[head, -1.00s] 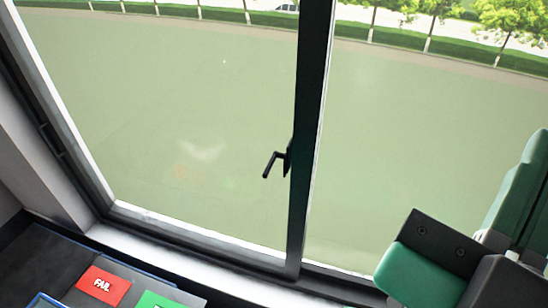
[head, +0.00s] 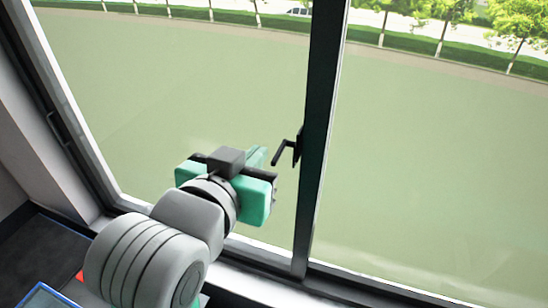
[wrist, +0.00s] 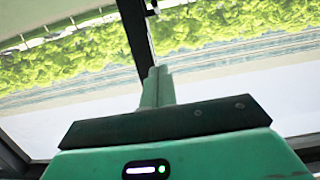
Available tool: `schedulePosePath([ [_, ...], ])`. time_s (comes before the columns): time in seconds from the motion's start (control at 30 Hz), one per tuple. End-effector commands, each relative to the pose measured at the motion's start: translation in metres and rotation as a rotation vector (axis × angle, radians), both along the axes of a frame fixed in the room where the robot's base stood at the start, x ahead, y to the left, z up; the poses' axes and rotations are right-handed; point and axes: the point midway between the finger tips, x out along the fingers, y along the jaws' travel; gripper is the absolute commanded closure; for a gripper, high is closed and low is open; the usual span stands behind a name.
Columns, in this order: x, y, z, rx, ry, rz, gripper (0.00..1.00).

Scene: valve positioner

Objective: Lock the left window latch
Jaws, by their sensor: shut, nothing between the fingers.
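A dark window latch (head: 289,148) is on the dark upright post (head: 318,110) between the two panes. Its handle sticks out to the left and bends down. A small dark part at the top of the wrist view (wrist: 150,7) may be this latch, but it is cut off. My gripper (head: 258,156) is in front of the left pane, to the left of the latch in the picture, with a visible gap between them. In the wrist view the green fingers (wrist: 157,78) are together, empty and point toward the post.
A dark fitting (head: 57,126) sits on the left window frame. The sill (head: 258,283) runs below the panes. A blue-edged panel (head: 45,296) is at the lower left, and a bit of red shows beside my arm.

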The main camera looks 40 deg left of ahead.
Motion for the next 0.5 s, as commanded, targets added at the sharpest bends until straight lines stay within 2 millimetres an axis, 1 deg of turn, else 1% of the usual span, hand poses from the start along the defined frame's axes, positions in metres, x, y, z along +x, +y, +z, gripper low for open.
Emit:
schedulePosePath([
  [0.1, -0.003, 0.006, -0.004, -0.008, 0.017, 0.009, 1.00],
  [0.33, -0.003, 0.005, -0.004, -0.008, 0.016, 0.008, 1.00],
  [0.43, 0.002, 0.007, -0.004, -0.008, 0.016, 0.008, 1.00],
  [0.5, 0.010, 0.011, -0.006, -0.010, 0.018, 0.010, 1.00],
])
